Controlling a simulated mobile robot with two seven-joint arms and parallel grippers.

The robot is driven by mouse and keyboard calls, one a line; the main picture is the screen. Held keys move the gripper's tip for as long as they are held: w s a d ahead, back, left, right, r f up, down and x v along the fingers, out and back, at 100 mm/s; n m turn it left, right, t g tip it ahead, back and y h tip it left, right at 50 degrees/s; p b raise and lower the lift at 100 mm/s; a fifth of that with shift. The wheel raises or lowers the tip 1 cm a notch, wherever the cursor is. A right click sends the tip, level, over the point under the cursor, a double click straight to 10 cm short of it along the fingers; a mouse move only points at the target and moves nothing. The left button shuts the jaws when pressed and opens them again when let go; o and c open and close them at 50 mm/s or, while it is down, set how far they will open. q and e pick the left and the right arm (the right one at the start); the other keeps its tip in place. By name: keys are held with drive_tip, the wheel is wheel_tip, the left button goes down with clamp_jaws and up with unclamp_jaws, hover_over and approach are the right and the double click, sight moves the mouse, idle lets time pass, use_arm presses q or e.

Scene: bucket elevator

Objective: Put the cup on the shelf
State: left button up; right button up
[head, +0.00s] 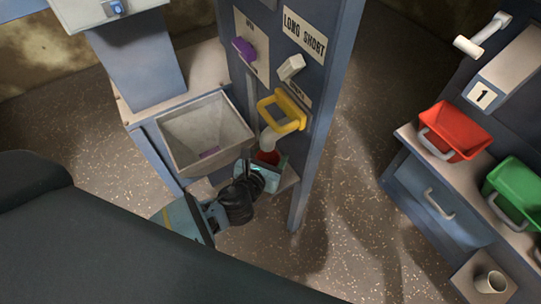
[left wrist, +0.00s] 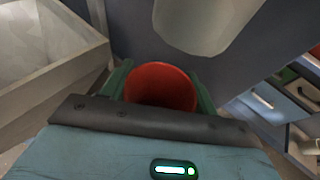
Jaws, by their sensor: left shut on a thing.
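A red cup (head: 268,157) stands under a grey spout (head: 270,138) on the blue panel. In the left wrist view the red cup (left wrist: 160,86) sits between the two green fingers of my left gripper (left wrist: 160,95), with its open rim facing the camera. My left gripper (head: 266,172) is shut on the cup; the gripper hides the cup's lower part in the head view. A small shelf (head: 290,181) juts out from the panel beneath the cup; I cannot tell whether the cup touches it. My right gripper is not in view.
A grey hopper (head: 205,135) stands left of the cup. At the right, a cabinet (head: 440,205) carries a red bin (head: 455,131) and a green bin (head: 514,190). Open floor lies between.

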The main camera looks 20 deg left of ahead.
use_arm(q)
drive_tip(key=shift+f, duration=0.1)
drive_tip(key=o, duration=0.9)
drive_tip(key=shift+o, duration=0.8)
drive_tip(key=shift+r, duration=0.2)
drive_tip(key=p+v, duration=0.2)
drive_tip(key=v, duration=1)
